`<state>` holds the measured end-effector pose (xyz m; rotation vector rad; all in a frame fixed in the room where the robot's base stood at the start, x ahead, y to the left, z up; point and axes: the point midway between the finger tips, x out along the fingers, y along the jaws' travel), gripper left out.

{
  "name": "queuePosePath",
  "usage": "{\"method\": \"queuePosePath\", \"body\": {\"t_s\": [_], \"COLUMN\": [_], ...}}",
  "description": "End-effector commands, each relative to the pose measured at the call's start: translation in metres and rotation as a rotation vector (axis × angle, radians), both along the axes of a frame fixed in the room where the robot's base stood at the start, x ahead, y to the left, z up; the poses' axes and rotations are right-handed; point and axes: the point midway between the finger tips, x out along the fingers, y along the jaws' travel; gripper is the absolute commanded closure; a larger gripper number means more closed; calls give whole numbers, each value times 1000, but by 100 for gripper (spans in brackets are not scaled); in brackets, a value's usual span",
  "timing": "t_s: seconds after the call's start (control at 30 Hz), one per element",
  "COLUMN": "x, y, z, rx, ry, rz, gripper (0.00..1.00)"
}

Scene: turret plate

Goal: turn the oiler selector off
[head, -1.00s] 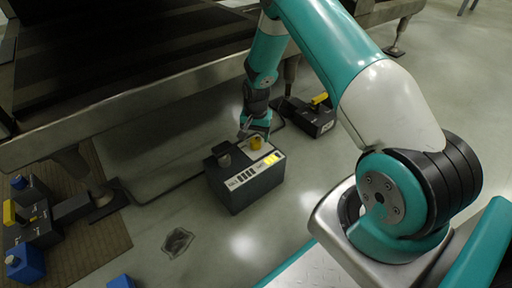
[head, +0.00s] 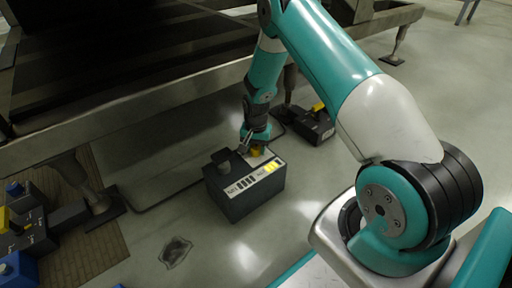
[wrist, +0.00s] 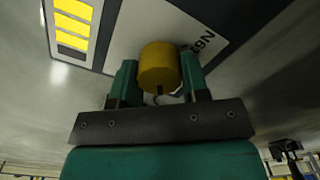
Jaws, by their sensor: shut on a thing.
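A dark grey control box (head: 245,200) stands on the floor at the middle of the head view. On its top are a yellow knob (head: 258,153) at the back right and a dark grey knob (head: 222,167) at the left. My gripper (head: 249,147) is at the yellow knob. In the wrist view my gripper (wrist: 160,72) has one finger on each side of the yellow knob (wrist: 158,64) and is shut on it. A pale label plate (wrist: 124,40) lies under the knob, its lettering partly hidden. I cannot read which control is the oiler selector.
A metal-edged platform (head: 140,112) runs above and behind the box. Another dark box with a yellow handle (head: 318,107) stands behind to the right. More dark and blue boxes (head: 18,270) stand at the lower left.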

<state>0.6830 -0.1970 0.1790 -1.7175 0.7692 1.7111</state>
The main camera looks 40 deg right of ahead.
Motion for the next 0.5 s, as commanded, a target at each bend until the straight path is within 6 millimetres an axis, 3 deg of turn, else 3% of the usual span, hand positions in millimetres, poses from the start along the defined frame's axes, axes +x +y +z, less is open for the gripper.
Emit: {"method": "queuePosePath", "body": {"t_s": [0.27, 0.5], "x": [0, 0], "y": [0, 0], "z": [4, 5], "rx": [0, 1], "ry": [0, 2], "rz": [94, 282], "gripper": [82, 82]}}
